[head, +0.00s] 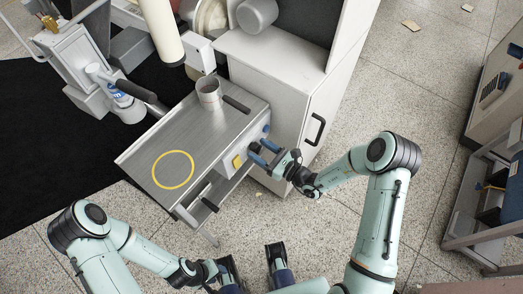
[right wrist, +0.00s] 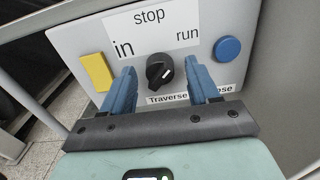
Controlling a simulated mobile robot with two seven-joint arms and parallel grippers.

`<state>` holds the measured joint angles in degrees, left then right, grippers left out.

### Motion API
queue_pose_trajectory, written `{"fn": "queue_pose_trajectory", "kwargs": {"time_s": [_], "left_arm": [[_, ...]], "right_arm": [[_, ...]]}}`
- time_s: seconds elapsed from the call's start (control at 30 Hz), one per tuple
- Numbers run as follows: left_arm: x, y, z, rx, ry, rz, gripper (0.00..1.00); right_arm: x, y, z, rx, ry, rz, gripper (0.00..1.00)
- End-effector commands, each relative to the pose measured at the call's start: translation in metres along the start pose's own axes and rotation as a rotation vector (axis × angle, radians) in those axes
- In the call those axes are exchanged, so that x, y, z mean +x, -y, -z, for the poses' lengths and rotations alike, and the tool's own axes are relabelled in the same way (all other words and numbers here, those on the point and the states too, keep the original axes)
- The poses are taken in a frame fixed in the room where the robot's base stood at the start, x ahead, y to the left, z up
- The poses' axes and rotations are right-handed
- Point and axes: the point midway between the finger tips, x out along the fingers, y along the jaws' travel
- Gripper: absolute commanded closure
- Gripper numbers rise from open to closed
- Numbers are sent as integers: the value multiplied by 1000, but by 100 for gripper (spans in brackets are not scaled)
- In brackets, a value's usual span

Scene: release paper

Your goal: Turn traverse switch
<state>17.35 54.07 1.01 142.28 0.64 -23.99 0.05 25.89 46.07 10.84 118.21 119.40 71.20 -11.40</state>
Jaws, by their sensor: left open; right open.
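The traverse switch (right wrist: 159,72) is a round black knob on a grey panel (right wrist: 200,18), with "in", "stop" and "run" printed around it and a "Traverse" label below, partly covered by my finger. I cannot tell for certain which word the knob points to. My right gripper (right wrist: 163,82) is open, with one blue finger on each side of the knob, apparently not closed on it. In the head view the right gripper (head: 258,154) is at the panel, hiding the knob. My left gripper (head: 251,256) is open and empty near the bottom, away from the panel.
A yellow square (right wrist: 97,72) is left of the knob and a blue button (right wrist: 227,48) is right. The metal table (head: 140,160) bears a yellow ring (head: 173,153) and a cup (head: 209,92). A white cabinet (head: 290,95) stands beside it.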

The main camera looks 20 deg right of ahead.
Motion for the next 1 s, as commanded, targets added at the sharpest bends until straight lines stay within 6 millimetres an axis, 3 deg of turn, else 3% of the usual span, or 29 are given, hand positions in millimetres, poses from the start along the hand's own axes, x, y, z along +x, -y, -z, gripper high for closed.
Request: {"fn": "queue_pose_trajectory", "kwargs": {"time_s": [0.17, 0.33, 0.37, 0.83, 0.87, 0.9, 0.93, 1.0], "left_arm": [[0, 0, 0, 0, 0, 0, 57], [0, 0, 0, 0, 0, 0, 57], [0, 0, 0, 0, 0, 0, 57], [-6, -1, -4, -1, 10, 2, 57], [-6, -1, -4, -1, 10, 2, 57], [-6, -1, -4, -1, 10, 2, 57], [-6, -1, -4, -1, 10, 2, 57], [-6, -1, -4, -1, 10, 2, 57]], "right_arm": [[0, 0, 0, 0, 0, 0, 40], [0, 0, 0, 0, 0, 0, 92], [0, 0, 0, 0, 0, 0, 96], [0, 0, 0, 84, 0, 0, 95], [0, 0, 0, 84, 0, 0, 62], [0, 0, 0, 84, 0, 0, 49], [0, 0, 0, 84, 0, 0, 40], [0, 0, 0, 84, 0, 0, 40]]}}
